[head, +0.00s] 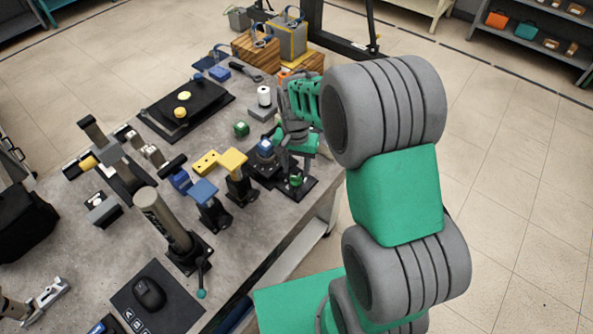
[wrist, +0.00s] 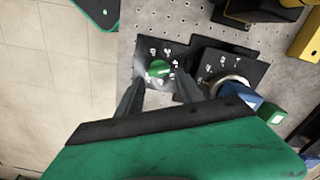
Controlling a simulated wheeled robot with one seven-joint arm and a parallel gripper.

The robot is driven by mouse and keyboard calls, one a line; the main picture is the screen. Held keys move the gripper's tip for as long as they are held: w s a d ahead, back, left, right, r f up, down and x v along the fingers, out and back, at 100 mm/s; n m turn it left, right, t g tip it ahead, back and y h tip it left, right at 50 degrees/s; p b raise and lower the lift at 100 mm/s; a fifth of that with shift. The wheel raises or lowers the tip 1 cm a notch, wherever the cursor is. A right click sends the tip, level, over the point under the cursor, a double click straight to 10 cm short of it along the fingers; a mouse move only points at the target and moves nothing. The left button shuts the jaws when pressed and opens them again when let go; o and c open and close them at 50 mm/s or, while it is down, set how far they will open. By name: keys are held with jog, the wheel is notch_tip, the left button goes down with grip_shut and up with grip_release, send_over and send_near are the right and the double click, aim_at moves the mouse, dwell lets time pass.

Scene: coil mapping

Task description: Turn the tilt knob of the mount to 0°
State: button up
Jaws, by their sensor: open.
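A round green knob (wrist: 160,69) sits on a dark plate (wrist: 152,49) with white scale marks around it in the wrist view. The marks are too small to read, so the knob's angle cannot be told. The green knob also shows in the head view (head: 296,181), low beside the mount. My gripper (wrist: 159,77) is open, its two dark fingers pointing at the knob, one on each side in the picture. I cannot tell whether they touch it. In the head view my gripper (head: 295,150) hangs over the mount and partly hides it.
A second marked dark plate (wrist: 238,62) with a ring-like part stands to the right in the wrist view. Yellow (head: 233,160) and blue (head: 203,191) clamp-like fixtures stand left of the mount. A small green block (head: 241,129) and a white spool (head: 264,96) are behind.

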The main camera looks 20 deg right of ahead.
aim_at(296, 176)
jog(key=shift+f, duration=1.55)
jog(key=shift+c, duration=0.4)
grip_shut()
